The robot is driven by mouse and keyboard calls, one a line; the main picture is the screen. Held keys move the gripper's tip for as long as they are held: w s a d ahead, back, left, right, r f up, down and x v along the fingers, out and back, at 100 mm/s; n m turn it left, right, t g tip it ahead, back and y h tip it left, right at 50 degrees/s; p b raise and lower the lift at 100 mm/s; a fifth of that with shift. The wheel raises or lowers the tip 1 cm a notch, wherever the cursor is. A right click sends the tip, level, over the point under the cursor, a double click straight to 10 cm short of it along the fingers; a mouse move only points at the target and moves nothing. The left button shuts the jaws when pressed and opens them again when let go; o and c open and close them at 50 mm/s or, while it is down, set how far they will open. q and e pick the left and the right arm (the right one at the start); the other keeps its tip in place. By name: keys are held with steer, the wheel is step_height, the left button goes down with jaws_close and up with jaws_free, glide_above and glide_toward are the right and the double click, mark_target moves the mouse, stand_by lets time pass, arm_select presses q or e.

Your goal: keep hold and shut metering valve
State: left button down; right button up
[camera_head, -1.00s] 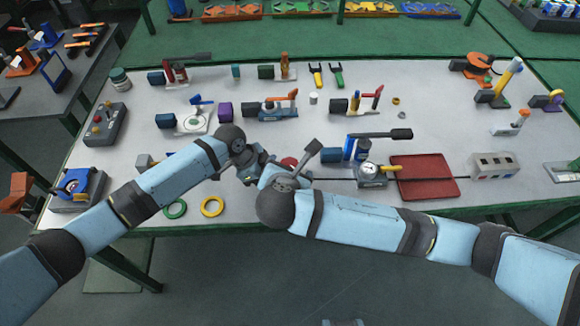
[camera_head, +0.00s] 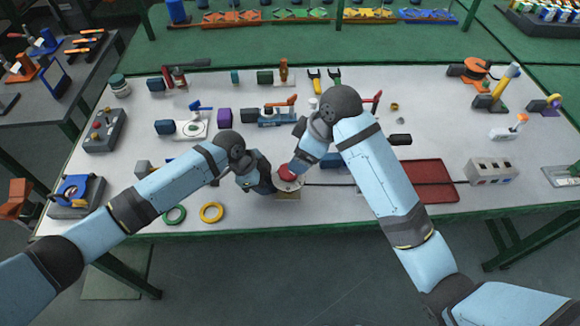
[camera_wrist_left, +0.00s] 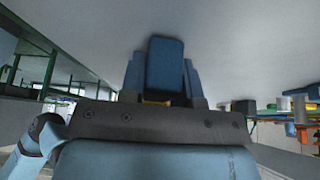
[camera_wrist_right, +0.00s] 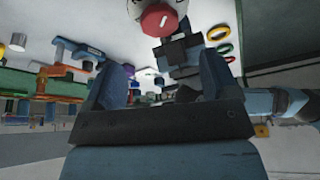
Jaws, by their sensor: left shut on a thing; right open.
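The metering valve shows a red round knob (camera_head: 288,172) on a pale round body near the table's front edge, left of the dark cable. In the right wrist view the red knob (camera_wrist_right: 157,19) has a white mark and is partly cut off at the top. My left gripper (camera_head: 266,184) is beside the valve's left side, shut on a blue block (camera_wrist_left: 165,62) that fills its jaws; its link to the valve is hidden. My right gripper (camera_wrist_right: 162,82) is open, its fingers apart and empty, with the knob beyond them. In the head view it is above the knob, fingertips mostly hidden.
A red tray (camera_head: 430,182) and a grey socket box (camera_head: 493,171) are at the right. A yellow ring (camera_head: 211,212) and a green ring (camera_head: 174,214) lie at the front left. Several valve fixtures stand behind. My right arm covers part of the middle right.

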mark_target(288, 172)
steer(key=x, duration=0.8)
steer(key=shift+f, duration=0.2)
